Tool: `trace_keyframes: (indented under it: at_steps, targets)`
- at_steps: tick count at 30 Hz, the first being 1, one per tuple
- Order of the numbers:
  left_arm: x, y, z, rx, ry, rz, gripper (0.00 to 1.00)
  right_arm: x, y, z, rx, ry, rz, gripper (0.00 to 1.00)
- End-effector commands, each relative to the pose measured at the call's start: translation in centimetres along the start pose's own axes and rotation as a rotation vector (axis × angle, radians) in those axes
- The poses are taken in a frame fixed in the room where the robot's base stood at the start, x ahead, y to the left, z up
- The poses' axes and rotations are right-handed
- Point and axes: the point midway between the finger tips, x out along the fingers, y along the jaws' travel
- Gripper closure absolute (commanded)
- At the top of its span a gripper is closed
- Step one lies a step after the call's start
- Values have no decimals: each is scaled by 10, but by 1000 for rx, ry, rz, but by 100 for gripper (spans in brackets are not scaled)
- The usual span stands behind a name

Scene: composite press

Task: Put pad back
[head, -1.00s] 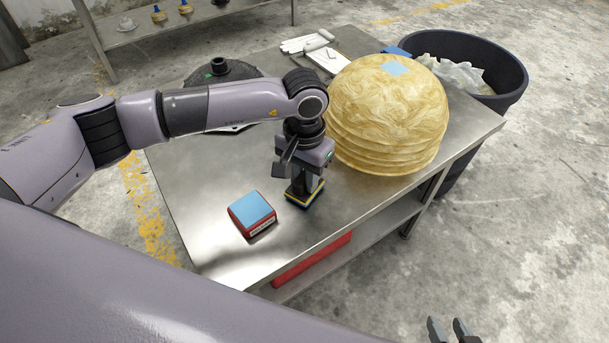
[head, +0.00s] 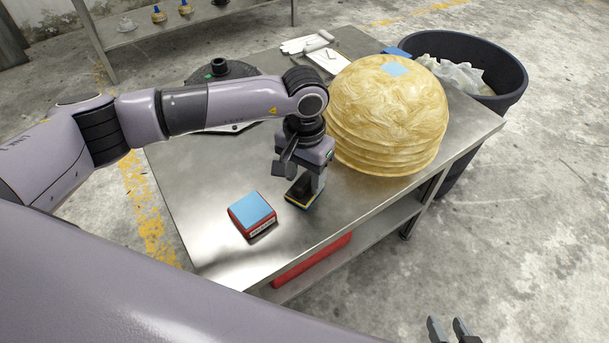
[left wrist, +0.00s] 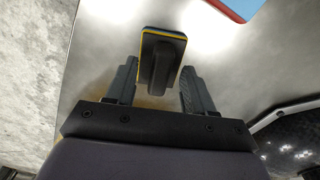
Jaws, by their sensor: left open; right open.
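The pad (head: 299,200) is a black block with a yellow layer and a raised black handle. It lies on the metal table (head: 215,235), right of a red block with a blue top (head: 252,211). It also shows in the left wrist view (left wrist: 163,52). My left gripper (head: 311,186) is directly over the pad, pointing down. In the wrist view its open fingers (left wrist: 160,72) stand on either side of the handle's near end, with gaps at both sides. My right gripper (head: 450,326) is open and empty at the bottom edge, away from the table.
A ribbed yellowish dome (head: 388,115) stands right of my left gripper, with a small blue patch on top. A black round device (head: 220,72) is behind my arm. A dark bin (head: 512,82) stands beyond the table. The table's front left is clear.

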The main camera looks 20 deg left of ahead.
Motion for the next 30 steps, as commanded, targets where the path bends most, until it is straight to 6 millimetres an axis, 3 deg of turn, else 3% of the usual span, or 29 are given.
trace_keyframes:
  at_steps: [9, 15, 30]
  targets:
    - [-72, 0, -1, 0, 6, -1, 47, 0, 0, 0, -2, 0, 1, 57]
    - [-102, 0, 0, 0, 4, -1, 47, 0, 0, 1, -2, -2, 2, 57]
    - [-111, 0, 0, 0, 2, -1, 47, 0, 1, 1, -1, -3, 2, 57]
